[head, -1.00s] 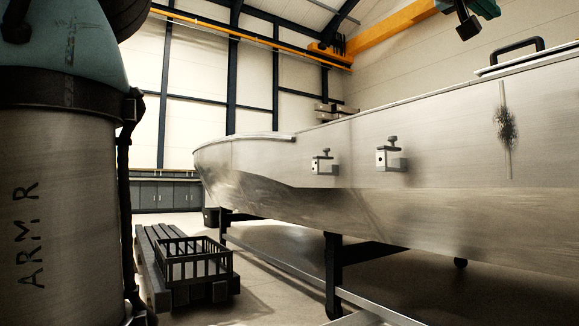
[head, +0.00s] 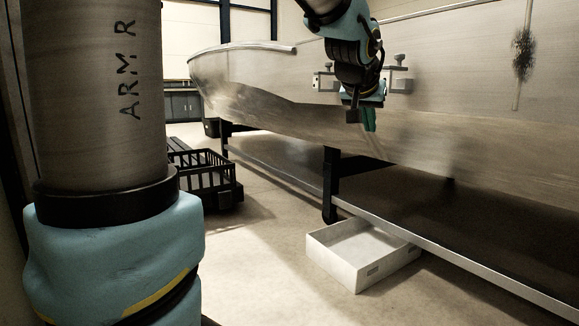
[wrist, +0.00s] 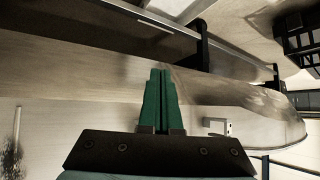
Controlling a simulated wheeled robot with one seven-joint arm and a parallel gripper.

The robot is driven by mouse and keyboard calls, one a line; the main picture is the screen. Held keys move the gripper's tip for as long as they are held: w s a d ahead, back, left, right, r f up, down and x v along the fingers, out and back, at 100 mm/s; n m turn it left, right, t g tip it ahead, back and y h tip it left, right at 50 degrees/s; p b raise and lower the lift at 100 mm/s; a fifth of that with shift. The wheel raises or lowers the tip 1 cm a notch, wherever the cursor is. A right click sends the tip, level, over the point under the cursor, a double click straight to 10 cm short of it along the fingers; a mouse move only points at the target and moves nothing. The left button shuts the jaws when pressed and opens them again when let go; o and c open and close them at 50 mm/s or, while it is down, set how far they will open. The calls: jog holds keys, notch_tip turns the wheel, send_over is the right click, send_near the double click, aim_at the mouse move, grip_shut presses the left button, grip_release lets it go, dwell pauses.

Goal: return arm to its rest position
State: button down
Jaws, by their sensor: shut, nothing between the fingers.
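My gripper (head: 369,119) hangs in front of the side of the metal boat hull (head: 270,88) in the head view, pointing down, with green fingers. In the wrist view the green fingers (wrist: 159,100) lie together and hold nothing. My arm shows at the left of the head view as a grey link marked ARM R with a blue joint below it.
A white open tray (head: 340,266) lies on the floor under the hull's edge, by a dark stand leg (head: 330,188). A black slatted crate (head: 213,172) stands left of it. A metal rail (head: 480,281) runs low along the stand. The floor between crate and tray is clear.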

jog(key=s+a+f+n+g+y+p, duration=0.3)
jog(key=a+f, duration=0.9)
jog(key=a, duration=0.2)
jog(key=s+a+f+n+g+y+p, duration=0.1)
jog(key=s+a+f+n+g+p, duration=0.2)
jog(key=s+a+f, duration=0.7)
notch_tip(320, 180, up, 40)
jog(key=s+m+g+p, duration=0.1)
jog(key=p, duration=3.6)
jog(key=shift+a+f+p, duration=0.2)
jog(key=shift+f+p, duration=0.05)
jog(key=shift+p, duration=0.05)
jog(key=shift+s, duration=0.1)
